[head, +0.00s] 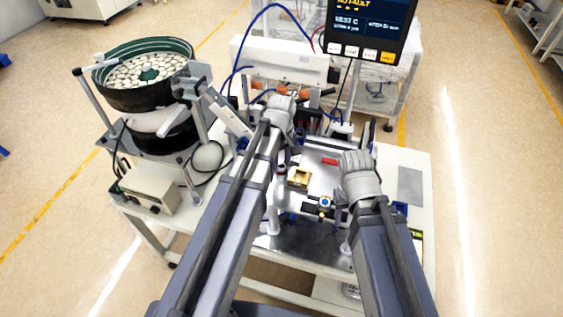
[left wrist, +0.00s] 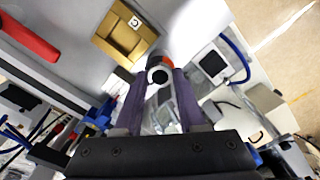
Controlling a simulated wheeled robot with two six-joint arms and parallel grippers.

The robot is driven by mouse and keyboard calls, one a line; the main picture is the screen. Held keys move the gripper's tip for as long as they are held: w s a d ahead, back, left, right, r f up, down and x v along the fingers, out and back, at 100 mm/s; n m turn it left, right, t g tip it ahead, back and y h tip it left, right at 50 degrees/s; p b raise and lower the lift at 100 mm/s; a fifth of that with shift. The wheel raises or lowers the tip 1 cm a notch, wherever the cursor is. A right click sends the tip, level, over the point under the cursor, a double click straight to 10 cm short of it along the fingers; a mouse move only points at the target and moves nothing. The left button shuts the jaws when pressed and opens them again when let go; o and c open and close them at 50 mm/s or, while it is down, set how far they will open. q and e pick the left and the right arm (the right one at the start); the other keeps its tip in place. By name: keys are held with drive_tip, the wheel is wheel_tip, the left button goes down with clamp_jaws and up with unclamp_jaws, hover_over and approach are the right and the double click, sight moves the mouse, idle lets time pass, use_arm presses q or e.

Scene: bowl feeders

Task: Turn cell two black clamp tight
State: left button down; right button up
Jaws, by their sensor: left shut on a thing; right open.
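In the left wrist view, the black clamp (left wrist: 158,75) shows as a dark round end with a pale centre, beside a silver part and a bit of orange. The two fingers of my left gripper (left wrist: 160,88) are shut on it from both sides. In the head view, my left gripper (head: 282,160) reaches down left of the brass-coloured block, mostly hidden by its own wrist. My right gripper (head: 340,213) is open, lower right over the bench, partly hidden by its arm. The clamp's turn angle cannot be told.
The brass-coloured block (head: 299,178) sits on the metal plate; a red handle (head: 329,161) lies behind it. A green bowl feeder (head: 125,97) stands at left above a control box (head: 150,188). A screen (head: 370,28) rises at the back. The bench's right side (head: 415,200) is mostly clear.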

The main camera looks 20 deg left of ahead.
use_arm(q)
drive_tip(key=m, duration=0.4)
drive_tip(key=shift+m, duration=0.3)
drive_tip(key=m, duration=0.3)
drive_tip(key=shift+m, duration=0.3)
drive_tip(key=m, duration=0.3)
drive_tip(key=shift+m, duration=2.2)
drive_tip(key=c, duration=0.5)
unclamp_jaws()
drive_tip(key=shift+r, duration=0.1)
